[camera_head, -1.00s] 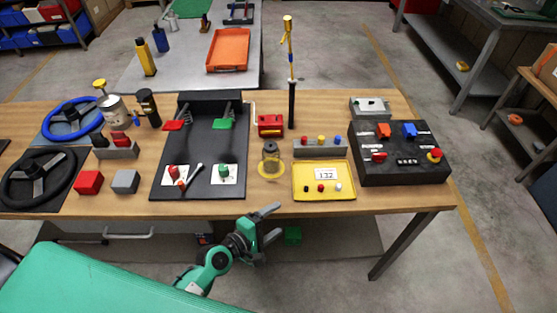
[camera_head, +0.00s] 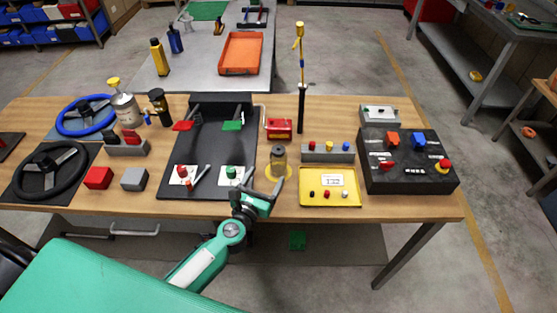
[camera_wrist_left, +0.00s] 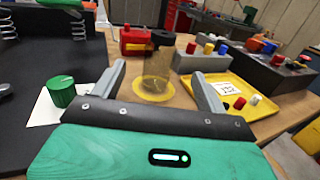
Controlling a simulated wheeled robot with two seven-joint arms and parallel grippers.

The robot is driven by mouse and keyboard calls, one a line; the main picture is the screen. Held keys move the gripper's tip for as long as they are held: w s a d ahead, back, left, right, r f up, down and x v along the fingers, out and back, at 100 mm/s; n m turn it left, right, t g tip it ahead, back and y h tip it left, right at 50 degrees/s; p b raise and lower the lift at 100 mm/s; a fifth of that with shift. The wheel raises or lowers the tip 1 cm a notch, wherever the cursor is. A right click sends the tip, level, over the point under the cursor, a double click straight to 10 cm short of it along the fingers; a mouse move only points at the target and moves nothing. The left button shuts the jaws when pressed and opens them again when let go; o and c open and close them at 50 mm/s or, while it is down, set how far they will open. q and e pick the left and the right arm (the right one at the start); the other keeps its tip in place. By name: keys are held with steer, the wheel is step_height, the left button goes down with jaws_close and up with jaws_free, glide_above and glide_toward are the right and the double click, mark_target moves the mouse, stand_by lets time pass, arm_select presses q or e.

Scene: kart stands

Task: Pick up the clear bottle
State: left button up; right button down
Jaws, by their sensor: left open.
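The clear bottle (camera_head: 278,160) stands upright on a round yellow mat (camera_head: 269,172) on the wooden table. It has a dark cap and see-through brownish walls. My left gripper (camera_head: 262,185) is open in front of the bottle, at the table's front edge. In the left wrist view the bottle (camera_wrist_left: 158,62) stands ahead of the open fingers (camera_wrist_left: 160,88), roughly between them but beyond their tips. Nothing is between the fingers. My right gripper is not in view.
A black pedal board (camera_head: 210,150) with a green knob lies left of the bottle. A yellow tray (camera_head: 330,199), a grey block with coloured knobs (camera_head: 328,152) and a black control box (camera_head: 407,180) lie right. A red box (camera_head: 279,128) stands behind.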

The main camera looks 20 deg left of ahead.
mark_target(275, 163)
arm_select(q)
steer(key=w, duration=0.6)
steer(key=w+d, duration=0.1)
steer(key=w, duration=0.3)
steer(key=shift+w+f+p, duration=0.1)
steer(key=shift+f+p, duration=0.3)
steer(key=shift+d, duration=0.1)
steer(key=c, duration=1)
steer(key=shift+r, duration=0.1)
steer(key=shift+c, duration=0.2)
